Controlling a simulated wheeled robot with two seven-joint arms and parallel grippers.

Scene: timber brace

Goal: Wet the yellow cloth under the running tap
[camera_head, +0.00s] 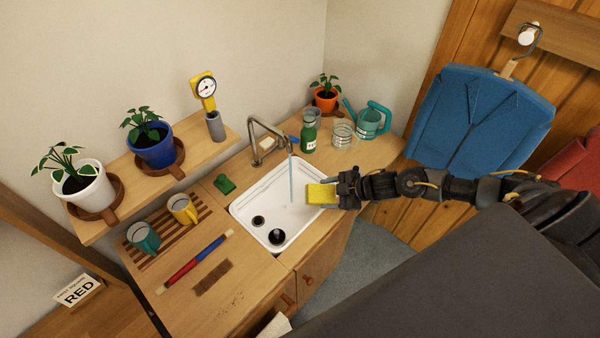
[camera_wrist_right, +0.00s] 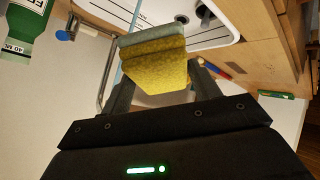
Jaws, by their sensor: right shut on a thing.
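The yellow cloth (camera_head: 320,193) is held over the right side of the white sink basin (camera_head: 255,205). My right gripper (camera_head: 342,190) is shut on it. In the right wrist view the cloth (camera_wrist_right: 155,65) sits between the two fingers and shows a grey-green far edge. The tap (camera_head: 258,130) is running, and its thin water stream (camera_head: 291,180) falls into the basin. In the head view the stream is to the left of the cloth, with a gap between them. My left gripper is not in view.
A green bottle (camera_head: 309,138), a glass jar (camera_head: 344,134) and a teal watering can (camera_head: 372,121) stand behind the basin. A green scrubber (camera_head: 224,184) lies left of it. Mugs, including a yellow one (camera_head: 183,209), stand on a striped rack. A blue jacket (camera_head: 478,115) hangs at right.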

